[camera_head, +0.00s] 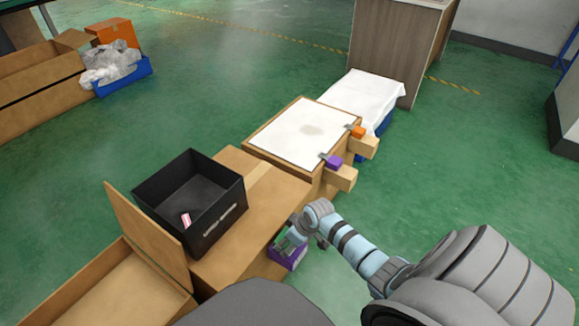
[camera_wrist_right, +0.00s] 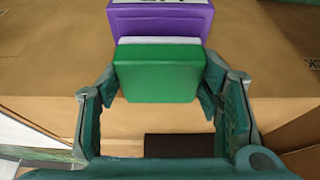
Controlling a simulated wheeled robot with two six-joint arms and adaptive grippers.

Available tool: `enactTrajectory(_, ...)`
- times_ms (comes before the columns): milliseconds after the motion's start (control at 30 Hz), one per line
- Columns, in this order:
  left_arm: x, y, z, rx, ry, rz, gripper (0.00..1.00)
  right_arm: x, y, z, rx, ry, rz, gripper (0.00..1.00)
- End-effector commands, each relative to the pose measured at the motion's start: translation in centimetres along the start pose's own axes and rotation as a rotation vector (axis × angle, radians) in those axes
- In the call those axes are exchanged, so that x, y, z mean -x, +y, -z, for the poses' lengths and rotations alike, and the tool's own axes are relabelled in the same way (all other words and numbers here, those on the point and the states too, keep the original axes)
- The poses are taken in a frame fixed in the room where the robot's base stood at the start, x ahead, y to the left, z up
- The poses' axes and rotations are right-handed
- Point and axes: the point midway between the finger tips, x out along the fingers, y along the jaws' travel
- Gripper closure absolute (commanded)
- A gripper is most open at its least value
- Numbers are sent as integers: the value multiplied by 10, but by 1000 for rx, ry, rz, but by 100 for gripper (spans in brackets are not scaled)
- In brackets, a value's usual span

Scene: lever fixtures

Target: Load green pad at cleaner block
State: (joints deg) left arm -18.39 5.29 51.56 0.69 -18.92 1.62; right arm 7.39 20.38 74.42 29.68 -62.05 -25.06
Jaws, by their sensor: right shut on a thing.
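The green pad (camera_wrist_right: 158,75) shows large in the right wrist view, with a thin white layer at its far side. A purple block (camera_wrist_right: 160,19) with partly visible white lettering lies just beyond it. My right gripper (camera_wrist_right: 160,88) has its fingers on both sides of the green pad and is shut on it. In the head view my right gripper (camera_head: 301,231) is beside the cardboard box, partly covering the green pad (camera_head: 284,241). The purple block (camera_head: 289,258) shows below the pad; whether the two are joined is unclear. My left gripper is out of view.
A black bin (camera_head: 218,220) with a small red-and-white item stands on a cardboard box (camera_head: 274,196). Green floor to the right is clear.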

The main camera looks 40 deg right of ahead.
Motion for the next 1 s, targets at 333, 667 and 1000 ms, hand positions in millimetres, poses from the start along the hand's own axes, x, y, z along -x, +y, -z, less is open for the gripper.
enactTrajectory(333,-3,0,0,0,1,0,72,-4,0,-2,0,0,0,63)
enactTrajectory(667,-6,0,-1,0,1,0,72,-7,0,-3,0,0,0,63)
enactTrajectory(1000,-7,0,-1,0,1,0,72,-9,0,-4,0,0,0,63)
